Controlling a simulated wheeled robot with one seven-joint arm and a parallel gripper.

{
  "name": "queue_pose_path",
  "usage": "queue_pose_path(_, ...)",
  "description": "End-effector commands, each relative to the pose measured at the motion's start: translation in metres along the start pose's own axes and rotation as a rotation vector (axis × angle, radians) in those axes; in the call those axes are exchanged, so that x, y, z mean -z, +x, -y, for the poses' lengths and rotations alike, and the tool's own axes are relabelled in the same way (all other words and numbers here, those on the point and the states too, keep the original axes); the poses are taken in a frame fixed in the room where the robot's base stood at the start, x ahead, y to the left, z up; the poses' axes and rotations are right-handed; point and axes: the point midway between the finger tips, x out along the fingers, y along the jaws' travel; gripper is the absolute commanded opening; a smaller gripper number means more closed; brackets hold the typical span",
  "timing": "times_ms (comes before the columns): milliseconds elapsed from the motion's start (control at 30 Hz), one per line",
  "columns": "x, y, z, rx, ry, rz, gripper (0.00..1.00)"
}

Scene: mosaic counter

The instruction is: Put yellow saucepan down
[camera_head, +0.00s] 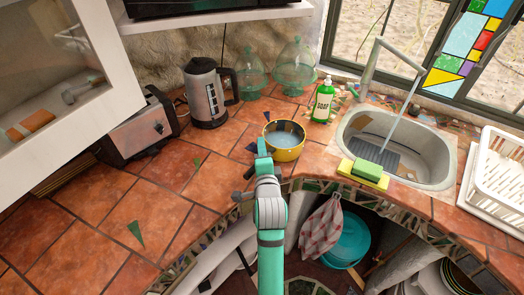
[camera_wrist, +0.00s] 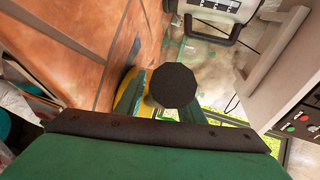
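The yellow saucepan (camera_head: 284,153) is upright at the middle of the tiled counter, with a grey-blue inside. My gripper (camera_head: 262,150) is at its near left side, its fingers around the dark handle. In the wrist view the round dark handle end (camera_wrist: 172,85) sits between my two green fingers (camera_wrist: 160,106), and a strip of the yellow saucepan (camera_wrist: 146,103) shows behind it. My fingers and the handle hide the rest of the pan there. I cannot tell whether the pan's base touches the tiles.
A green soap bottle (camera_head: 323,101) stands right of the pan, near the sink (camera_head: 441,183) with running water. A sponge (camera_head: 367,169) lies at the sink's front rim. A kettle (camera_head: 207,97), toaster (camera_head: 139,130) and glass jars stand behind. Tiles to the left are mostly clear.

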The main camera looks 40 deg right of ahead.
Motion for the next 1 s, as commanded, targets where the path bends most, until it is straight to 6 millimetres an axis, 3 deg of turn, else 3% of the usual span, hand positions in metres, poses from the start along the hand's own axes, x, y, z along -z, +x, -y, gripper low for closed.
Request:
queue_pose_path(500,0.0,-0.094,-0.001,-0.001,-0.001,0.0,0.35)
queue_pose_path(700,0.0,-0.112,-0.001,-0.001,0.0,0.0,0.35)
queue_pose_path(1000,0.0,-0.115,0.0,0.0,0.0,0.0,0.35)
